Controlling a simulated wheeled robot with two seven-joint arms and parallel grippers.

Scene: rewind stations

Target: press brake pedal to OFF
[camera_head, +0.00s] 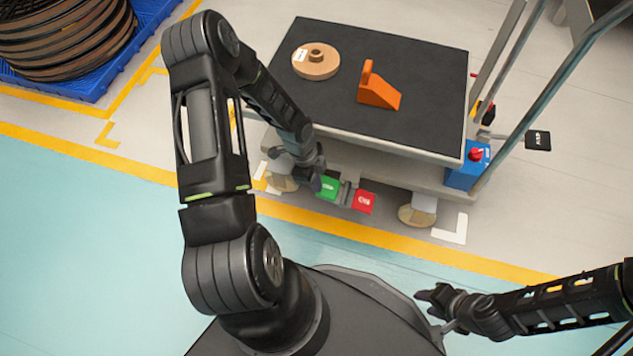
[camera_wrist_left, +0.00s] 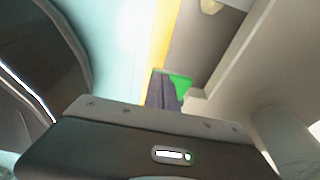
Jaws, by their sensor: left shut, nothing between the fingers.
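The brake pedal is a pair of pads at the near lower edge of the cart, a green pad (camera_head: 328,187) on the left and a red pad (camera_head: 364,202) on the right. Their white labels are too small to read. My left gripper (camera_head: 316,182) is shut and empty, fingers pointing down right beside the green pad's left edge. In the left wrist view the closed fingers (camera_wrist_left: 164,92) partly cover the green pad (camera_wrist_left: 181,84). I cannot tell whether they touch it. My right gripper (camera_head: 428,295) is far from the pedal, low at the right; its jaw opening is unclear.
The cart's dark top (camera_head: 420,85) carries a brown reel (camera_head: 318,66) and an orange wedge-shaped block (camera_head: 379,93). A blue box with a red button (camera_head: 469,168) sits at the cart's right corner, near the handle rails.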

